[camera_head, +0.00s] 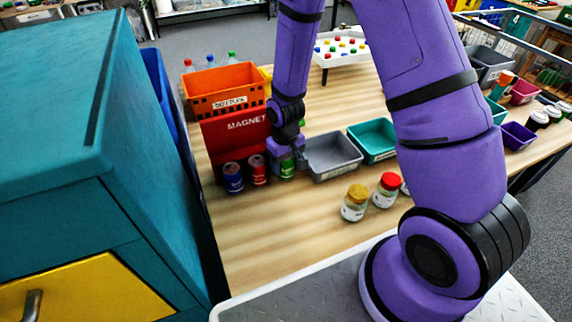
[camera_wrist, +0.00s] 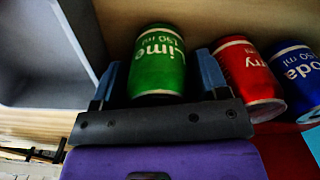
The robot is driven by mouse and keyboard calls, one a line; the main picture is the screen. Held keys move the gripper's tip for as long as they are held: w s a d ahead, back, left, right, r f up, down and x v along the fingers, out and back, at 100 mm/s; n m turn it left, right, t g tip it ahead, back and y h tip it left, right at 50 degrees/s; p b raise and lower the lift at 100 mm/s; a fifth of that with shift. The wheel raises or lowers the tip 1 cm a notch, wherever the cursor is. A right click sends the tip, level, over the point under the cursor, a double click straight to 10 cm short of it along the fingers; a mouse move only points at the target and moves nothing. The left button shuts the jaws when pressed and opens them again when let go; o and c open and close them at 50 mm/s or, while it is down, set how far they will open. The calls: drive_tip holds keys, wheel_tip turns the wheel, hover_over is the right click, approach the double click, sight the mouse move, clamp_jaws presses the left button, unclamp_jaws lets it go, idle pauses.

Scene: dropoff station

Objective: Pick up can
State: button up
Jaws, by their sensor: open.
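Three cans stand in a row on the wooden table in front of a red bin marked MAGNET (camera_head: 228,140). They are a blue soda can (camera_head: 233,178), a red can (camera_head: 258,170) and a green lime can (camera_head: 287,168). My gripper (camera_head: 288,158) is at the green can. In the wrist view my open gripper (camera_wrist: 163,82) has one blue-grey finger on each side of the green can (camera_wrist: 158,62). I cannot tell if the fingers touch it. The red can (camera_wrist: 248,75) is close beside the right finger, and the blue can (camera_wrist: 297,70) is beyond it.
A grey bin (camera_head: 333,155) stands right of the green can, and a teal bin (camera_head: 373,140) is beyond it. Jars with a yellow lid (camera_head: 355,203) and a red lid (camera_head: 386,190) stand in front. An orange crate (camera_head: 225,90) is behind. A teal cabinet (camera_head: 60,110) is at left.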

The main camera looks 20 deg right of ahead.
drive_tip(key=c, duration=0.7)
drive_tip(key=shift+r, duration=0.1)
